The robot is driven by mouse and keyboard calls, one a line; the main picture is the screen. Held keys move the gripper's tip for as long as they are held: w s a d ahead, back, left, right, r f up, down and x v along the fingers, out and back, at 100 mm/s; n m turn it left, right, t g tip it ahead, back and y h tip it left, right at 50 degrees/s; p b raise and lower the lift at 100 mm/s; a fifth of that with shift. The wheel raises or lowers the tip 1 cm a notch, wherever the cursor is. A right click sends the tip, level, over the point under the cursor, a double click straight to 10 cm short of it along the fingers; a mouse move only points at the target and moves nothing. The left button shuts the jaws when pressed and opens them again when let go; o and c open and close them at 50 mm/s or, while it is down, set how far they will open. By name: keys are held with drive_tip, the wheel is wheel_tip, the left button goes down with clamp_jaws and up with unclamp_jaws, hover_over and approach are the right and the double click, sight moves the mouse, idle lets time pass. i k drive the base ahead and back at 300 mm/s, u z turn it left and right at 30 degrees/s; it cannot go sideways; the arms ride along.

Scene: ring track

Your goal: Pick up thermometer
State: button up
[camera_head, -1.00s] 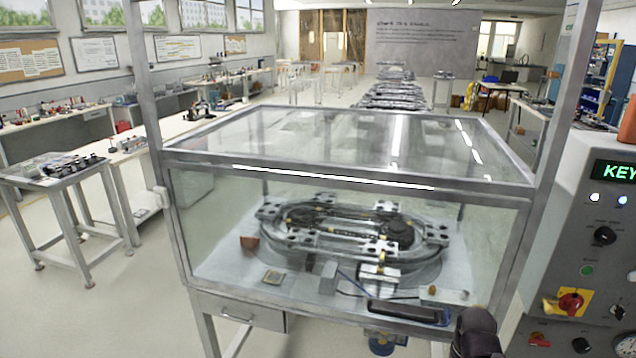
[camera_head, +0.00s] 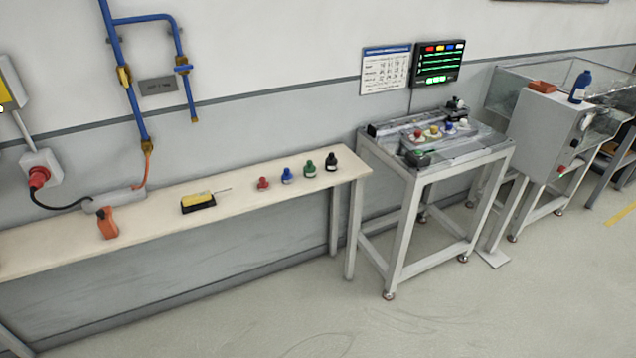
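A yellow handheld device with a thin metal probe, which looks like the thermometer (camera_head: 197,198), lies on a black holder (camera_head: 199,206) on a narrow pale bench (camera_head: 120,225) along the wall. Its probe points to the right. My gripper is not in view.
An orange object (camera_head: 107,222) and a grey power strip (camera_head: 115,201) lie left of the device. Red (camera_head: 263,184), blue (camera_head: 287,175), green (camera_head: 310,169) and black (camera_head: 331,162) small items stand to its right. A metal-framed table (camera_head: 440,160) stands beyond the bench's right end. The floor in front is open.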

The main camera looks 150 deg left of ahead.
sight(189, 200)
drive_tip(key=u, duration=0.7)
drive_tip(key=k, duration=0.2)
drive_tip(key=u, duration=3.65)
drive_tip(key=k, duration=0.25)
drive_tip(key=u, duration=1.25)
